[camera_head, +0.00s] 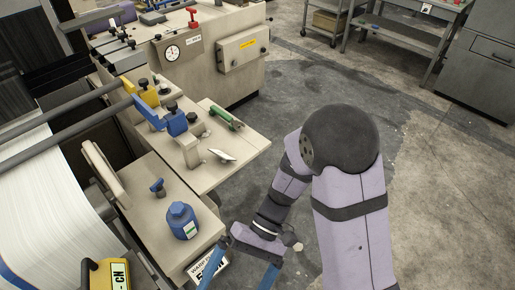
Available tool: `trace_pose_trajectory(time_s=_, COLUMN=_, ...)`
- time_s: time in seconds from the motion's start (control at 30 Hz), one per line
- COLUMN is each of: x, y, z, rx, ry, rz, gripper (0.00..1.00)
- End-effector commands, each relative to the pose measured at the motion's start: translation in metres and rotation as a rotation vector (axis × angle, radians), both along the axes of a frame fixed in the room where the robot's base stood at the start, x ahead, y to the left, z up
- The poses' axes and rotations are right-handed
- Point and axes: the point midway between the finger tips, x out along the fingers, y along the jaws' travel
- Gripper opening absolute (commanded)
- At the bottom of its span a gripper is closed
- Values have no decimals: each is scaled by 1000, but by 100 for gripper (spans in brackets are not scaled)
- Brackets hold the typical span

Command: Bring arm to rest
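My arm comes in from the lower right, bent at a dark rounded joint, with lilac links and dark bands. My gripper (236,279) is at the bottom edge, in front of the loom's front shelf. Its two blue fingers are spread apart and nothing shows between them. The fingertips are at or beyond the picture's lower edge.
A blue bottle (183,221) stands on the loom's shelf (160,245), left of and above my gripper. A green-handled tool (226,117) and a small white piece (222,155) lie on the farther ledge. The floor (440,190) at right is clear.

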Motion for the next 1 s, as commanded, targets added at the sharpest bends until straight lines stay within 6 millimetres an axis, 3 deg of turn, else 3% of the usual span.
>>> trace_pose_trajectory(time_s=0.03, x=7, y=-16, z=10, rx=-48, ry=-60, rz=-4, gripper=100)
trace_pose_trajectory(time_s=0.3, x=54, y=-118, z=31, rx=-373, ry=-431, rz=-65, gripper=100)
trace_pose_trajectory(time_s=0.5, x=86, y=-176, z=53, rx=-542, ry=-665, rz=-137, gripper=100)
trace_pose_trajectory(time_s=0.7, x=101, y=-201, z=66, rx=-616, ry=-778, rz=-174, gripper=100)
trace_pose_trajectory(time_s=1.0, x=103, y=-206, z=67, rx=-628, ry=-796, rz=-179, gripper=100)
